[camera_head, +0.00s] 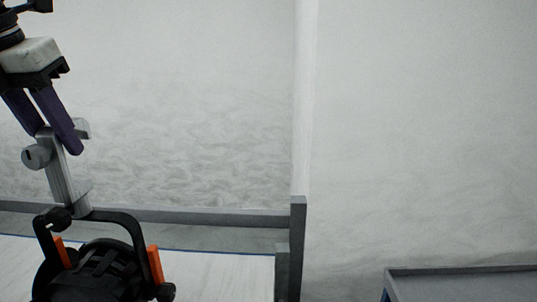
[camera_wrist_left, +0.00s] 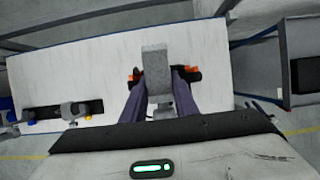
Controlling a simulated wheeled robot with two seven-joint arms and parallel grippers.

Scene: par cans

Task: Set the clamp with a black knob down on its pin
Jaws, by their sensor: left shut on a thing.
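A grey metal clamp (camera_head: 60,180) hangs upright, slightly tilted, between the purple fingers of my left gripper (camera_head: 58,141). The gripper is shut on its upper part. A round grey knob with a dark centre sticks out on the clamp's left, and a black knob (camera_head: 58,218) shows near its lower end. The clamp's foot meets the top of the black yoke of a par can (camera_head: 92,275) with orange side parts. In the left wrist view the clamp (camera_wrist_left: 156,70) covers most of the can. No pin can be made out. My right gripper is not in view.
The par can is over a white tabletop (camera_head: 215,275). In the left wrist view a black strip (camera_wrist_left: 45,113) with another grey clamp (camera_wrist_left: 75,111) lies at the table's left. A grey tray (camera_head: 460,283) stands at the right, beyond a grey post (camera_head: 297,230).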

